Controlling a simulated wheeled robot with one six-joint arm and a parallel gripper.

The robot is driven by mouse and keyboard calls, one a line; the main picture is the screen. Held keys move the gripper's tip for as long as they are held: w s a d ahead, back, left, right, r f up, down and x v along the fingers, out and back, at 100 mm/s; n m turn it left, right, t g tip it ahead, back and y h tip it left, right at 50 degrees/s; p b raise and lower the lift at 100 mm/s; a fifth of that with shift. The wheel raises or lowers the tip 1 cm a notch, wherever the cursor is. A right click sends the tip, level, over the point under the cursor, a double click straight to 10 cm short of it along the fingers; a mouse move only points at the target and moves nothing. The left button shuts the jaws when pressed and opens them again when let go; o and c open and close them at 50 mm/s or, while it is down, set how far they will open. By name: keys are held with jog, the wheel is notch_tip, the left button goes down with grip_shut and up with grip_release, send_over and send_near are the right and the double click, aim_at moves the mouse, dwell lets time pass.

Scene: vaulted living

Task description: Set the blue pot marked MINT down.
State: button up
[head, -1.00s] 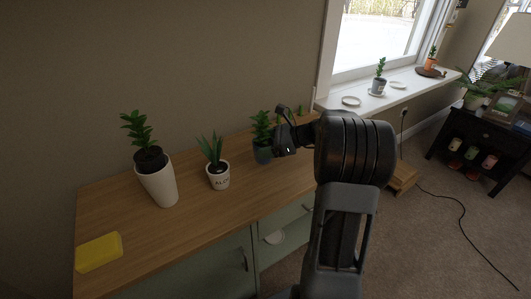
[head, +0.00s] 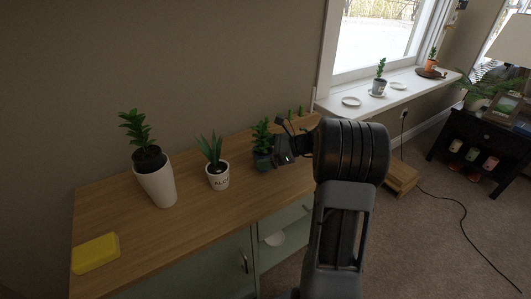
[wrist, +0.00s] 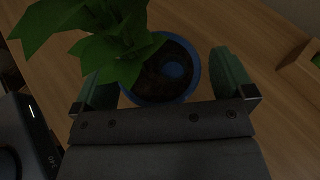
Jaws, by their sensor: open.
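The blue pot (head: 263,161) with a leafy green plant stands on the wooden cabinet top (head: 200,222), right of the ALOE pot. Its MINT marking is not readable from here. The wrist view shows its round blue rim (wrist: 197,79) and dark soil from above, with leaves over the left side. My gripper (wrist: 160,76) is open, with one finger on each side of the pot. A small gap shows between the right finger and the rim; leaves partly cover the left side. In the head view my gripper (head: 281,152) is at the pot's right side.
The white ALOE pot (head: 218,177) and a taller white planter (head: 157,184) stand to the left. A yellow block (head: 96,254) lies at the front left. A wooden box (wrist: 303,68) is right of my gripper. The windowsill (head: 400,85) holds pots and saucers.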

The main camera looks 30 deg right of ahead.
jog(key=shift+d+r, duration=0.1)
jog(key=shift+r, duration=0.2)
jog(key=s+d, duration=0.2)
jog(key=d, duration=0.1)
jog(key=s+d+p, duration=0.1)
jog(key=s+d, duration=0.2)
jog(key=d, duration=0.1)
jog(key=s+d, duration=0.2)
jog(key=d, duration=0.1)
jog(key=shift+s+d+r+p, duration=0.1)
jog(key=shift+s+d+p, duration=0.2)
jog(key=shift+p, duration=0.1)
